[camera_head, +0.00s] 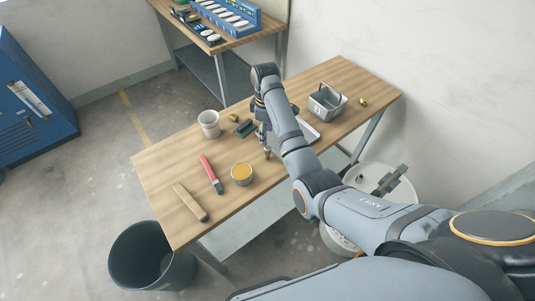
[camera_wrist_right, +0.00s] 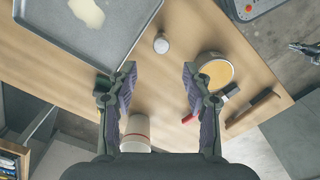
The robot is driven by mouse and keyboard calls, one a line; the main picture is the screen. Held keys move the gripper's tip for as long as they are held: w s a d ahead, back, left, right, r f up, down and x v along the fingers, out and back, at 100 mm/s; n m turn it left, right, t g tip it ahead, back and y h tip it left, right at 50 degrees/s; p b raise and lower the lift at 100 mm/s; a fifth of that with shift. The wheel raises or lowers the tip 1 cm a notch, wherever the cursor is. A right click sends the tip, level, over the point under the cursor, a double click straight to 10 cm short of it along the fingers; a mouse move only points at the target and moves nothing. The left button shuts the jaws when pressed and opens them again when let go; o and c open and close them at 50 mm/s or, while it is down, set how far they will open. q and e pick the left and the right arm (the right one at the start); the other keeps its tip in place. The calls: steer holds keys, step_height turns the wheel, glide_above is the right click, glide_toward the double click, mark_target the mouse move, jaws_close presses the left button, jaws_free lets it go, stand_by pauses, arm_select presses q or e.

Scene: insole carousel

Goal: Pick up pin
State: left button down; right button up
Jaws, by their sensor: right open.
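A small silver round-topped piece, which looks like the pin (camera_wrist_right: 161,44), stands on the wooden table in the right wrist view. It lies ahead of and between the fingertips, apart from both. My right gripper (camera_wrist_right: 158,76) is open, with nothing between its fingers. In the head view my right gripper (camera_head: 264,136) points down over the middle of the table, and my arm hides part of the area around it. I cannot make out the pin clearly there.
A tin with yellow contents (camera_head: 241,174), a red-handled tool (camera_head: 210,172), a wooden block (camera_head: 190,202) and a white cup (camera_head: 209,124) surround the gripper. A metal tray (camera_wrist_right: 62,35) lies close to the pin. A grey bin (camera_head: 327,103) stands farther right.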

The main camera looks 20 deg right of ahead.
mark_target(267, 148)
step_height(267, 148, down, 4)
steer(key=shift+d+f+p, duration=0.15)
steer(key=shift+f+p, duration=0.05)
steer(key=shift+p, duration=0.1)
steer(key=f, duration=0.1)
steer(key=f+p, duration=0.1)
steer(key=f, duration=0.3)
steer(key=shift+s+p, duration=0.25)
steer(key=shift+p, duration=0.1)
steer(key=shift+f, duration=0.1)
jaws_close()
